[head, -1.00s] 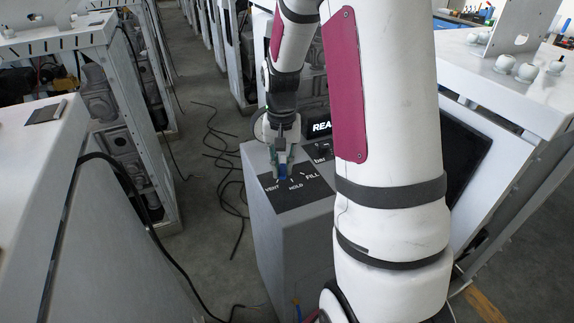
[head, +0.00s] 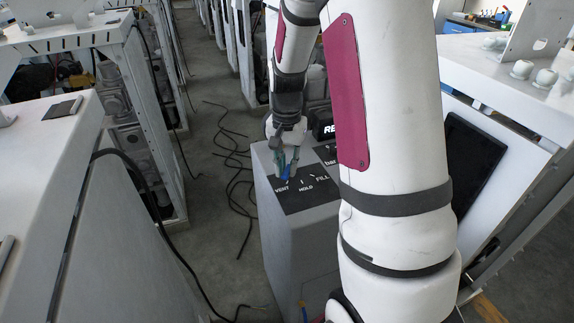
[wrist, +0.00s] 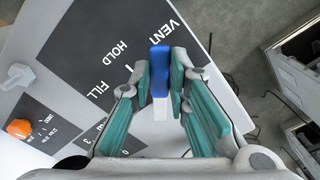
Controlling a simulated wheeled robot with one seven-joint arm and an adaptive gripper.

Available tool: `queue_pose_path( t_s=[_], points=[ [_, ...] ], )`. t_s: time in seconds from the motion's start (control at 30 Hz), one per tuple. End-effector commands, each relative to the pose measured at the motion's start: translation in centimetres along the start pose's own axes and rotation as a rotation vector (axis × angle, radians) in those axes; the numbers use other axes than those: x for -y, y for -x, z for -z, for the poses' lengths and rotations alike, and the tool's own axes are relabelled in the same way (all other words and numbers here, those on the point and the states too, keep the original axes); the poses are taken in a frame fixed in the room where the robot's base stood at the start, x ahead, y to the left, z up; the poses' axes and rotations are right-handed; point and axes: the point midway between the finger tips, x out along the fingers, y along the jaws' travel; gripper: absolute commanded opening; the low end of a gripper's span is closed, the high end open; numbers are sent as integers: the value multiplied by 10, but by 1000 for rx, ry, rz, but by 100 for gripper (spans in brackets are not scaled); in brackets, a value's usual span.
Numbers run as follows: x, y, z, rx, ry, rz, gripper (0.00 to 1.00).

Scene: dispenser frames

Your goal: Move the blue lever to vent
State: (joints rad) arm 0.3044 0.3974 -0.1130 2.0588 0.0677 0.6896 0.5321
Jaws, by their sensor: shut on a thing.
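The blue lever (wrist: 161,66) stands out from a dark label plate (wrist: 92,25) printed VENT, HOLD and FILL. My gripper (wrist: 160,88) has its two green-padded fingers on either side of the lever, shut on it. In the wrist view the lever's blue end points towards the VENT word. In the head view the lever (head: 287,177) shows as a small blue patch under my gripper (head: 287,172), close to VENT. My fingers partly hide it, so its exact angle is hard to tell there.
The plate is on top of a grey dispenser cabinet (head: 290,240) with a lit display (head: 325,130). An orange knob (wrist: 19,128) and a white knob (wrist: 17,76) show in the wrist view. Dark cables (head: 235,170) lie on the floor left of the cabinet.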

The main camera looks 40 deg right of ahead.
Motion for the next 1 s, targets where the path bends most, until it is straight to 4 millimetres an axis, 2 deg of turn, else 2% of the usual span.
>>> queue_pose_path(
  t_s=[0.03,0.1,0.4,0.53,0.67,1.0],
  points=[
    [1,1,1,-2,-4,3,21],
    [1,1,1,-2,-3,3,37],
    [0,1,0,-1,-1,2,37],
    [1,9,1,-3,0,2,37],
    [1,29,1,-6,0,5,37],
    [1,95,1,-5,-1,5,37]
  ],
)
